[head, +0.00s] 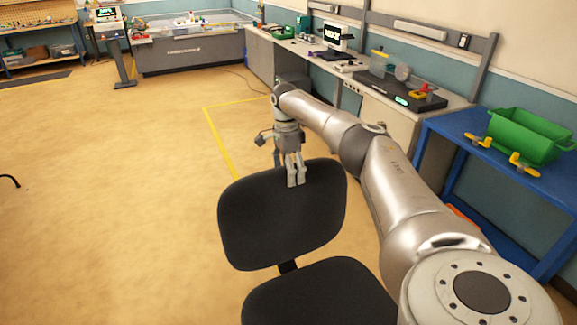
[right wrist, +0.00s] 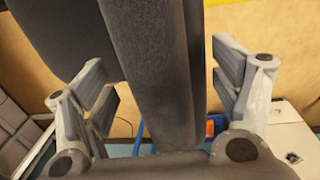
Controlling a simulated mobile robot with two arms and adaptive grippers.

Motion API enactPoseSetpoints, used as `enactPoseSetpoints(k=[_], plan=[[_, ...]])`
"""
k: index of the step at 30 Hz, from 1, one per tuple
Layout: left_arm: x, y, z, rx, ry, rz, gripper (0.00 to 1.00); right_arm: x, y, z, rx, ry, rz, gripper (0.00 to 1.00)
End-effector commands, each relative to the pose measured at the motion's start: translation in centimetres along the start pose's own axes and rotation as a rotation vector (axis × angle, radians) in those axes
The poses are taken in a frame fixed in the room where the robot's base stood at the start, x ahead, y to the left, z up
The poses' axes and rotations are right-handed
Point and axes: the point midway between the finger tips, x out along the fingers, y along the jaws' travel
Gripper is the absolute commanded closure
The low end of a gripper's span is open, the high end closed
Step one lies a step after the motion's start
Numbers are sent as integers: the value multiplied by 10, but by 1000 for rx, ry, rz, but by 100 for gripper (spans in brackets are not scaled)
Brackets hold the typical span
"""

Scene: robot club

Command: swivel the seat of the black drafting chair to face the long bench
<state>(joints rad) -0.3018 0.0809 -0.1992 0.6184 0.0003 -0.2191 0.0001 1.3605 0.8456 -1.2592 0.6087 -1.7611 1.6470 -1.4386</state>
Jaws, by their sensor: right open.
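The black drafting chair stands in front of me, cut off at the bottom of the head view. Its backrest (head: 262,228) is on the far side and its seat (head: 318,295) extends toward me, so it faces the near side rather than the bench. The long bench (head: 385,112) runs along the right wall. My right gripper (head: 291,175) is at the backrest's top edge, fingers pointing down. In the right wrist view its open fingers (right wrist: 165,95) stand on either side of the backrest (right wrist: 158,50), with gaps showing. My left gripper is not in view.
A blue table (head: 440,128) with a green bin (head: 525,138) and yellow-orange items stands at right, near my right arm. A large grey-walled table (head: 190,55) is at the back. The wooden floor at left is largely clear, with yellow tape lines beyond the chair.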

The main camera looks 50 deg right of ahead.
Motion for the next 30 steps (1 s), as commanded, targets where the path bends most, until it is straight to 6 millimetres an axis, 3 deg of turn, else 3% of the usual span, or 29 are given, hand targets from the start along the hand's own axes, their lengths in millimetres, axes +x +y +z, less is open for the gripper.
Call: enactPoseSetpoints(k=[9,15,30], plan=[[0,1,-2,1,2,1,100,-69,-1,1,0,-2,-5,17],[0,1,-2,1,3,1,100,-97,-1,1,0,-2,-3,17],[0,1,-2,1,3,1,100,-105,0,1,-1,-1,-1,17]])
